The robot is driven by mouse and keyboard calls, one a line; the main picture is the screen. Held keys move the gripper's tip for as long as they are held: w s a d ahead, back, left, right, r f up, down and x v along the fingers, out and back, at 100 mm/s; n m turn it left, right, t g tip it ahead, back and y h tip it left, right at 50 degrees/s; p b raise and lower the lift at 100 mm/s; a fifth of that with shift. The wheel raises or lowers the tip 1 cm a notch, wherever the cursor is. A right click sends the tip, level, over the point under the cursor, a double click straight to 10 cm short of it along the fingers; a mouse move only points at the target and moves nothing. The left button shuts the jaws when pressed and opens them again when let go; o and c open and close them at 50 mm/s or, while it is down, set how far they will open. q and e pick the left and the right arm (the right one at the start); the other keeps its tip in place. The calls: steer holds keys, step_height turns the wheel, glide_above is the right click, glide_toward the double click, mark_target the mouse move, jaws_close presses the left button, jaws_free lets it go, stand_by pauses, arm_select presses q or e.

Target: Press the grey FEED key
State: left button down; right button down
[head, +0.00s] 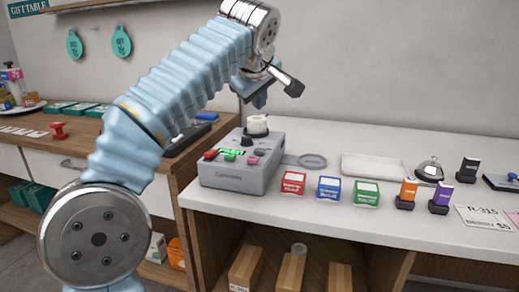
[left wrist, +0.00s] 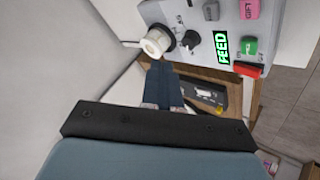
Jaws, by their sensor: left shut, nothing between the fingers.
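The grey label machine (head: 240,176) stands on the left end of the white counter. A dark knob (left wrist: 190,40) and a white roll (left wrist: 157,41) are on the machine. My left gripper (head: 260,102) is shut and empty, above the back of the machine; its fingers (left wrist: 156,68) point toward the roll side. My right gripper is not in view.
Red (head: 293,183), blue (head: 329,189) and green (head: 366,194) boxes stand right of the machine. A wooden counter (head: 90,124) is at left.

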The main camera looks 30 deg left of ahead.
arm_select(q)
glide_above(258, 151)
step_height(258, 151, down, 5)
steer(key=shift+r, duration=0.1)
step_height(258, 151, down, 2)
steer(key=shift+f+b, duration=0.25)
steer(key=shift+b, duration=0.7)
steer(key=shift+f+b, duration=0.4)
steer(key=shift+f, duration=0.05)
stand_by(0.8)
steer(key=shift+f+b, duration=0.4)
steer(key=shift+b, duration=0.05)
steer(key=shift+f+b, duration=0.4)
stand_by(0.5)
steer(key=shift+r, duration=0.1)
steer(key=shift+r+p, duration=0.75)
